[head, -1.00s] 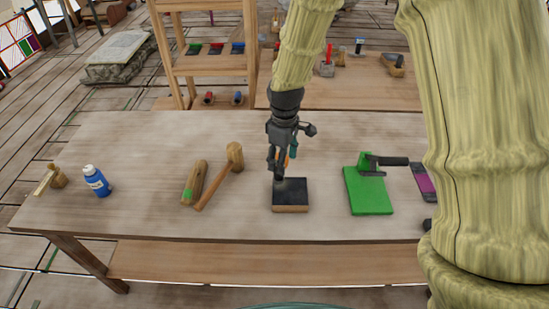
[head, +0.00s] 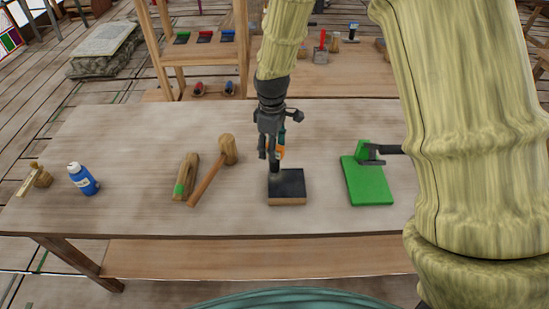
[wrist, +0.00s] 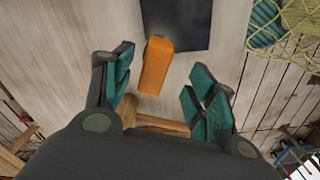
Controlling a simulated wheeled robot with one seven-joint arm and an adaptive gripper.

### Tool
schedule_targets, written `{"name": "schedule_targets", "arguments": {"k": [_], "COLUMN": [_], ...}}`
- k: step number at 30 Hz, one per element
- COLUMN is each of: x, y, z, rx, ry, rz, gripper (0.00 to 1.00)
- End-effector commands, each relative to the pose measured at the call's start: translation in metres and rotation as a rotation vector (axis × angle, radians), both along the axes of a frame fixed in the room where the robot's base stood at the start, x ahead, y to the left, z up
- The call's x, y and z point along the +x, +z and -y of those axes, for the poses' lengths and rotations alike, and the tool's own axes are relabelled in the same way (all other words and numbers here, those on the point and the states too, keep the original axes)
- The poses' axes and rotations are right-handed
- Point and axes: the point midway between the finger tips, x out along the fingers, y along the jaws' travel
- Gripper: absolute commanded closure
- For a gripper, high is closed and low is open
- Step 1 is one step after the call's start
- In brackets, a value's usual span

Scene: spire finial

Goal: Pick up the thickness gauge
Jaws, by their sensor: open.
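An orange piece (wrist: 157,65), which seems to be the thickness gauge, lies between my open fingers in the wrist view, by the edge of a dark pad (wrist: 180,25). In the head view a bit of orange (head: 281,152) shows beside my fingers, mostly hidden by them. My gripper (head: 272,160) points down over the back of the black-topped block (head: 290,185). In the wrist view my gripper (wrist: 163,78) has its teal-padded fingers apart on both sides of the orange piece. I cannot tell whether either finger touches it.
A wooden mallet (head: 213,170) and a wooden block with a green mark (head: 186,176) lie to the left. A blue bottle (head: 83,179) stands further left. A green mat (head: 368,185) with a green and black tool is to the right.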

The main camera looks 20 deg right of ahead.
Motion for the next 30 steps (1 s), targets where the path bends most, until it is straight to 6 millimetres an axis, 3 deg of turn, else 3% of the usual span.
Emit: {"name": "schedule_targets", "arguments": {"k": [11, 24, 30], "x": [0.000, 0.002, 0.003], "y": [-0.016, -0.055, -0.062], "z": [0.002, 0.008, 0.008], "rx": [0.000, -0.001, -0.001], "ry": [0.000, 0.000, 0.000], "rz": [-0.001, -0.002, 0.001], "gripper": [0.43, 0.43, 0.43]}}
